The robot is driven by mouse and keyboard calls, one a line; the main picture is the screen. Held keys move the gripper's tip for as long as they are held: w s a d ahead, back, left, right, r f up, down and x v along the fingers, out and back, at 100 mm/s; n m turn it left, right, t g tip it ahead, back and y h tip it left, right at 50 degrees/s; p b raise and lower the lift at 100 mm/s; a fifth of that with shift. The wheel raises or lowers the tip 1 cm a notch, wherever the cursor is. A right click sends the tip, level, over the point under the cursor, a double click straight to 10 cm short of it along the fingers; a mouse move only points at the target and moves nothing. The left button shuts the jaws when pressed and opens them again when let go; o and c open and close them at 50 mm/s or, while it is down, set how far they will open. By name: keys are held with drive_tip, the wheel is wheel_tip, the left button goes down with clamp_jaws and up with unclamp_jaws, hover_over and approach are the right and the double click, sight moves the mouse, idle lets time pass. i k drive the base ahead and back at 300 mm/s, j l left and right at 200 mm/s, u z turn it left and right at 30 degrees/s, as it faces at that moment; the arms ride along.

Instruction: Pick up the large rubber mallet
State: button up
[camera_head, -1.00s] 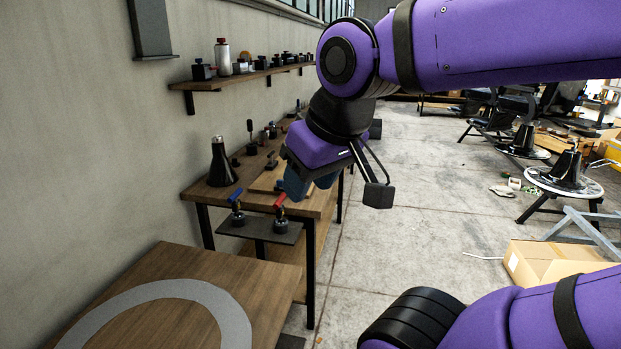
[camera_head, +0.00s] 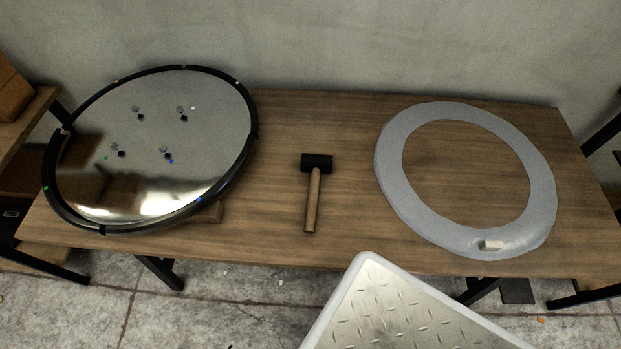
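The rubber mallet (camera_head: 313,190) lies flat on the wooden table (camera_head: 345,125), near its middle. Its black head points toward the wall and its wooden handle points toward the table's front edge. Nothing touches it or covers it. My gripper is not in view now.
A large round metal disc with a black rim (camera_head: 160,120) lies tilted on the table's left. A metal tread plate (camera_head: 400,310) is at the bottom. The wood around the mallet is clear.

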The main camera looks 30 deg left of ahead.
sight(317, 164)
drive_tip(key=u, duration=2.9)
drive_tip(key=z, duration=1.45)
drive_tip(key=i+j, duration=0.1)
drive_tip(key=j, duration=0.25)
drive_tip(key=i+j+u, duration=0.1)
drive_tip(key=j, duration=0.25)
